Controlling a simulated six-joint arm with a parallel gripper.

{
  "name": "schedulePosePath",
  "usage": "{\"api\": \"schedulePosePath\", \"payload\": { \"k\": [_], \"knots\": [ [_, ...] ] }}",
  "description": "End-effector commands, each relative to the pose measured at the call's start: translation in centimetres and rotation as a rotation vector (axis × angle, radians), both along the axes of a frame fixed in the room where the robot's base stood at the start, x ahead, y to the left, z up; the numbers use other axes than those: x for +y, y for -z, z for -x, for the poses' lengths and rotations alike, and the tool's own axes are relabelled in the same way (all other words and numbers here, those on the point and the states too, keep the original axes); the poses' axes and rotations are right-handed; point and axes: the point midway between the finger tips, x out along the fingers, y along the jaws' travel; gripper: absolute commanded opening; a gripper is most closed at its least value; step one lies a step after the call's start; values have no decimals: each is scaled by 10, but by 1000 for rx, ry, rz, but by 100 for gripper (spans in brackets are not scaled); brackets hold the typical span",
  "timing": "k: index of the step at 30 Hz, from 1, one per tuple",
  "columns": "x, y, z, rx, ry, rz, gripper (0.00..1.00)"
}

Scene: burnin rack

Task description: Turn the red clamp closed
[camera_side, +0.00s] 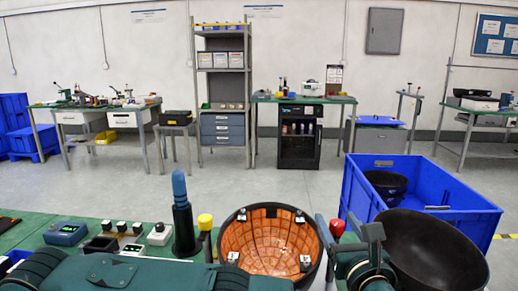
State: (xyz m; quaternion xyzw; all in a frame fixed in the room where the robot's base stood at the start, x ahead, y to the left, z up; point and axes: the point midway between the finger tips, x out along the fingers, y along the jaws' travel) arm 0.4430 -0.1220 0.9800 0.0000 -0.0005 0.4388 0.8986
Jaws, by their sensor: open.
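The red clamp shows as a round red knob (337,228) at the right edge of a round bowl (268,243) with an orange panelled inside. Its lower part is hidden, so I cannot tell how far it is turned. My gripper (348,236) is at the lower right of the bowl, its grey fingers apart with the red knob between or just behind them. I cannot tell whether they touch it. A yellow knob (205,221) stands on a post at the bowl's left edge.
A dark bowl (435,252) is close on the right, before a blue crate (345,213) holding another dark bowl (388,184). A dark post with a blue top (181,187) and small devices (66,233) stand on the left. Open floor lies behind.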

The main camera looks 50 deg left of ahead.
Motion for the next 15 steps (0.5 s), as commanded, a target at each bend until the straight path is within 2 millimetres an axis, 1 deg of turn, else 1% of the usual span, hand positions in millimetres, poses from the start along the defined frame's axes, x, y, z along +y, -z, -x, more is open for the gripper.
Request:
{"api": "schedulePosePath", "payload": {
  "k": [1, 6, 10, 15],
  "knots": [
    [7, -1, -4, 2, -4, -1, 66],
    [21, -1, -16, 0, -3, 0, 66],
    [27, 0, -20, 1, -2, 1, 66],
    [27, 0, -20, 1, 0, 1, 66]
  ]
}}
